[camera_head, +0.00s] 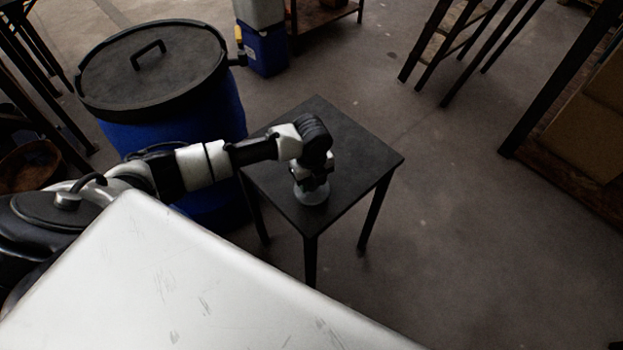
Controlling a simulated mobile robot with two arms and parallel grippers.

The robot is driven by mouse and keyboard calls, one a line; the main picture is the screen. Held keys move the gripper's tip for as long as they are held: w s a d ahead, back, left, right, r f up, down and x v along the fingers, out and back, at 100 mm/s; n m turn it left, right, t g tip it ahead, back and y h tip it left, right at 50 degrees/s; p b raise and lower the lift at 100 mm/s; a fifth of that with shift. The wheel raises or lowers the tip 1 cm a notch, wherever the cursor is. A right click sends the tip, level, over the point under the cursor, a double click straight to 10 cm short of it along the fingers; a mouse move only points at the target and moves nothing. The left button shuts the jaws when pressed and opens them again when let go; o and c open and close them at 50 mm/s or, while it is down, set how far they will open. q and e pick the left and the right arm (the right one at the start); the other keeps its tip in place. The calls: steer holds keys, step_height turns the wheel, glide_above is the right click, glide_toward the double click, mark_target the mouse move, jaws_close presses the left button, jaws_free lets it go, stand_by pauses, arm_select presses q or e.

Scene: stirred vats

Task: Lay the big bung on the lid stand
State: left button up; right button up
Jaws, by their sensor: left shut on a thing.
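The lid stand looks to be the small dark square table (362,158) on thin legs, in the middle of the head view. My left arm reaches over it from the left. My left gripper (311,183) points down above the table top and is shut on a grey round piece, the big bung (311,196). The bung is at or just above the table top; I cannot tell whether it touches. The gripper hides its upper part. My right gripper is not in view.
A blue vat (216,112) with a closed black lid (152,68) stands left of the table. A pale metal surface (190,285) fills the lower left. A blue container (265,50) stands behind. The floor (470,210) to the right is clear.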

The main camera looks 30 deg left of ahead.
arm_select(q)
steer(key=shift+f, duration=0.2)
steer(key=shift+f, duration=0.15)
steer(key=o, duration=0.9)
step_height(320, 180, up, 12)
steer(key=shift+r, duration=0.2)
steer(key=shift+s+f, duration=0.1)
